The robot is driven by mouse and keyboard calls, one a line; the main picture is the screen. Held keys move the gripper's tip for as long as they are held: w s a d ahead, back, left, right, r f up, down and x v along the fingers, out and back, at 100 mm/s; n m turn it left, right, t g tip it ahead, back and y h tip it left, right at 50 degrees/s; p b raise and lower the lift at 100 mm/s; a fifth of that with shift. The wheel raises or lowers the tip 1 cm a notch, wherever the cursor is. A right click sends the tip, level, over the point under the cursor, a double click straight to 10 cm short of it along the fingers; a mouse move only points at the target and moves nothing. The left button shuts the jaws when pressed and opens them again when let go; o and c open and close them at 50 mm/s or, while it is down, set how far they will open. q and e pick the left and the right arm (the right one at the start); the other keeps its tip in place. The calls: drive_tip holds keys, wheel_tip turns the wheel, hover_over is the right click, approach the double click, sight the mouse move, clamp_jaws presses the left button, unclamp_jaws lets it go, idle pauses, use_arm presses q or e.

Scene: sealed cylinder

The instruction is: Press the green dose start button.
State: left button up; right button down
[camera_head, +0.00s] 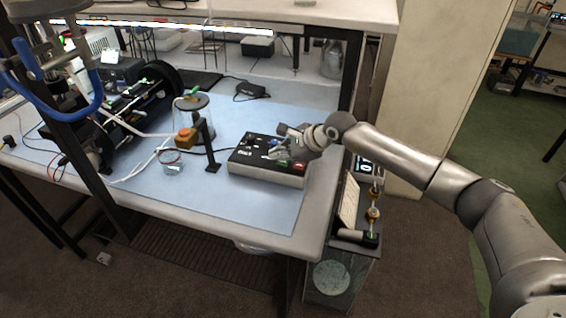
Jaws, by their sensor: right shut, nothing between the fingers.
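The control box (255,170) is dark on top with light sides and lies on the blue mat near the right edge of the bench. The green dose start button (284,163) shows as a small green patch on the right part of its top. A red patch (299,165) is just right of it. My right gripper (273,152) is shut and empty, low over the box, with its fingertips up and left of the green button. Whether the fingers touch the box cannot be told. My left gripper is not in view.
A stand with a dark base (212,168), a glass vessel (190,112) and an orange-brown block (186,138) are left of the box. A black cylindrical apparatus (140,92) is farther left. A black adapter (250,90) lies behind. The mat's front part (255,208) is clear.

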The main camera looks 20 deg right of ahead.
sight(281, 164)
drive_tip(key=shift+f+b, duration=0.45)
drive_tip(key=shift+b, duration=0.05)
idle(0.4)
idle(0.3)
drive_tip(key=shift+r+p, duration=0.3)
drive_tip(key=shift+r, duration=0.55)
drive_tip(key=shift+r+p, duration=1.1)
drive_tip(key=shift+r, duration=1.4)
